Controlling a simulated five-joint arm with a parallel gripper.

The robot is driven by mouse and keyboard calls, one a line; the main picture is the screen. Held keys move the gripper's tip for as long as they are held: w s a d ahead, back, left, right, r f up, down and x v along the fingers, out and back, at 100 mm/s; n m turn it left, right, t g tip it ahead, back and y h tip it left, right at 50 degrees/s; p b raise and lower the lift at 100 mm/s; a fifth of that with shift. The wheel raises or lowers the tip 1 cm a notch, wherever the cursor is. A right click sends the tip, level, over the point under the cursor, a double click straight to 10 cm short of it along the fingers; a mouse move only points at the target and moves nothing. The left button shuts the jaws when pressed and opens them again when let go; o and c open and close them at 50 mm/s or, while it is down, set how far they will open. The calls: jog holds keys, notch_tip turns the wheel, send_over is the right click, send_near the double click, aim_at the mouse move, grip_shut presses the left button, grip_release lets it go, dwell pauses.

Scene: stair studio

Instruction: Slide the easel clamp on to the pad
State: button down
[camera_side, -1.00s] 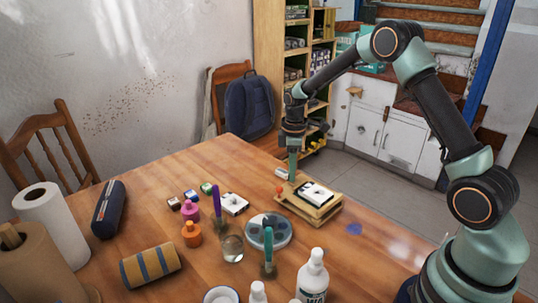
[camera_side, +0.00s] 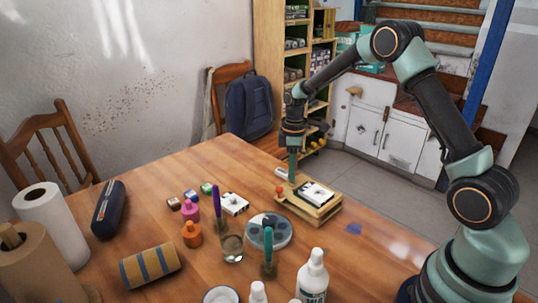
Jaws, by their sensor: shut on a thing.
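A small wooden easel (camera_side: 322,213) lies low on the table's far right part. A pad (camera_side: 317,193) with a white page and dark marks rests on it. My gripper (camera_side: 292,174) points straight down at the easel's far left corner, left of the pad. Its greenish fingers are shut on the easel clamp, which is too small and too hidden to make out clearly. A red knob (camera_side: 279,189) shows just below and left of the fingertips. I cannot tell whether the clamp touches the pad.
A white tube-like piece (camera_side: 282,173) lies beside the fingertips. Table right of the easel is mostly clear.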

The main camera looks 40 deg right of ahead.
aim_at(296, 183)
jog(key=shift+s, duration=1.05)
jog(key=c, duration=0.8)
grip_release()
jog(key=shift+o, duration=0.2)
jog(key=shift+w, duration=0.1)
jog(key=shift+r, duration=0.2)
notch_tip(296, 183, up, 12)
jog(key=shift+f, duration=0.2)
jog(key=shift+r, duration=0.1)
